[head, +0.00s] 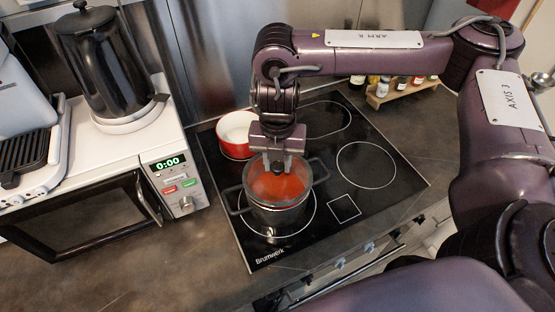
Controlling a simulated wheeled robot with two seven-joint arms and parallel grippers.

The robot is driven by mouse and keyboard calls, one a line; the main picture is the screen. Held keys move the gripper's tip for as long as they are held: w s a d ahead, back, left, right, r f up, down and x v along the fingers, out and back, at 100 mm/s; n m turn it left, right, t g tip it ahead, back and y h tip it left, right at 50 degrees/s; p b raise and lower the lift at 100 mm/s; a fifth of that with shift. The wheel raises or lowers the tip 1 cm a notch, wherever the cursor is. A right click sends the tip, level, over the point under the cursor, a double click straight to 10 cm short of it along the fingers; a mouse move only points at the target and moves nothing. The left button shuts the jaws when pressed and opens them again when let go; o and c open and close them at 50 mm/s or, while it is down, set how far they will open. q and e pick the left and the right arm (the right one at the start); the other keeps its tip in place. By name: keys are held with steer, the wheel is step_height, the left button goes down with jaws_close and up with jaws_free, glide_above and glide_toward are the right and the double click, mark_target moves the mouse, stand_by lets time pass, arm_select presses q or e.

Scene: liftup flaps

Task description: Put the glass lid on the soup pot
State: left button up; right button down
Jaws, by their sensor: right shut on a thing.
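The soup pot (278,217) is a grey metal pot with two side handles. It stands on the front left burner of the hob, with red soup showing in its top. My right gripper (279,168) points down from above, directly over the pot's opening, and is shut on a small dark knob. The glass lid (295,187) is clear and hard to make out against the soup. It appears to lie level across the pot's mouth under the gripper. I cannot tell whether its rim touches the pot all around. My left gripper is not in view.
A red pan with a white inside (236,130) stands behind the pot on the black hob (400,184). A microwave (95,190) with a black kettle (103,70) on top is at left. Small jars (401,83) stand on a rack behind. The right burners are clear.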

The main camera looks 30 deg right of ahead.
steer(key=shift+f, duration=0.4)
stand_by(0.4)
steer(key=shift+f, duration=0.35)
stand_by(0.6)
steer(key=c, duration=1)
jaws_free()
steer(key=shift+o, duration=0.5)
steer(key=o, duration=0.4)
